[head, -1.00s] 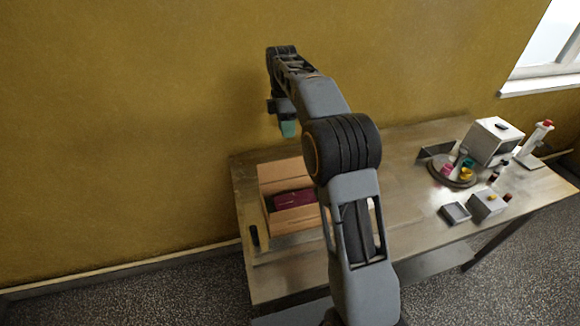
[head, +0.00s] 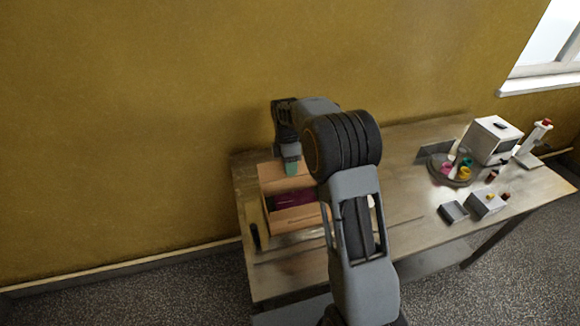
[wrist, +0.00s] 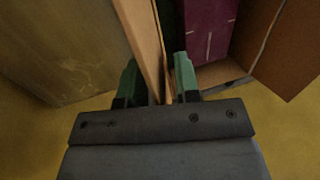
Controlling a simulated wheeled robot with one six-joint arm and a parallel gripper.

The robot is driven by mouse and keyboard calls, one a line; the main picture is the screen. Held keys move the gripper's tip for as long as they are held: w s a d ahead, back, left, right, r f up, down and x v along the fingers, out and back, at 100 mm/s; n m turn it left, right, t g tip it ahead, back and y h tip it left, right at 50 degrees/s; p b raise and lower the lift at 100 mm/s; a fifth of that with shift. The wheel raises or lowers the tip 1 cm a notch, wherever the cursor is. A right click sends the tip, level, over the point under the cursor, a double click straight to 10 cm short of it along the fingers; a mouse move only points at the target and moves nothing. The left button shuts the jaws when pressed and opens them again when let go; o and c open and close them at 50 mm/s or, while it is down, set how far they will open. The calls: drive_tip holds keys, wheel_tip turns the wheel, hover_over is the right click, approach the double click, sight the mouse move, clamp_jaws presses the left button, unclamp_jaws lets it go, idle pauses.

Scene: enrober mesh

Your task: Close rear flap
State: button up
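An open cardboard box (head: 293,219) stands on the left part of the table, with a dark purple item (head: 290,203) inside. Its rear flap (head: 270,174) stands up on the wall side, partly hidden by my arm. My gripper (head: 291,168), with green fingertips, points down at this rear side. In the wrist view, the rear flap (wrist: 143,35) runs edge-on between the two fingertips (wrist: 157,72). The fingers are apart, one on each side of the board, with gaps showing. The purple item also shows in the wrist view (wrist: 208,30).
Another brown flap (wrist: 285,55) sticks out at the right of the wrist view. The yellow wall (head: 150,120) is close behind the table (head: 405,195). A white machine (head: 492,140), a round tray (head: 436,176) and small grey boxes (head: 454,212) stand at the right.

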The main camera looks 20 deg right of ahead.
drive_tip(key=shift+s+f, duration=0.1)
drive_tip(key=shift+f, duration=0.15)
clamp_jaws()
idle(0.5)
